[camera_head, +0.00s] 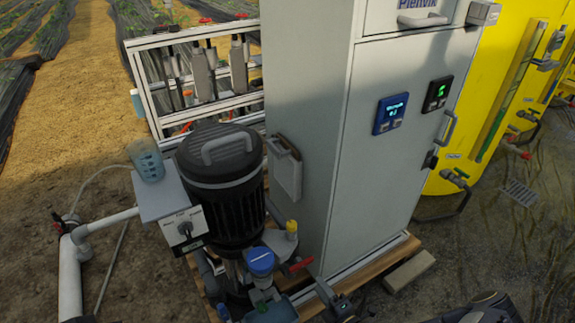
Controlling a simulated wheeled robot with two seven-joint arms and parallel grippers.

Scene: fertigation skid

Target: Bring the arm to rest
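My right gripper (336,300) shows as a dark shape at the bottom edge, just right of the pump's base and in front of the grey cabinet (305,150). It is partly cut off, and I cannot tell whether its fingers are apart. Nothing is clearly seen in it. A dark part of my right arm (488,307) lies along the bottom edge further right. My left gripper is not in view.
A black pump motor (222,180) with a switch box (183,228) stands close by; a beaker (147,162) sits on the box's ledge. A blue-capped fitting (260,262) and red valve handle (301,264) are near the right gripper. A yellow tank (500,90) stands right.

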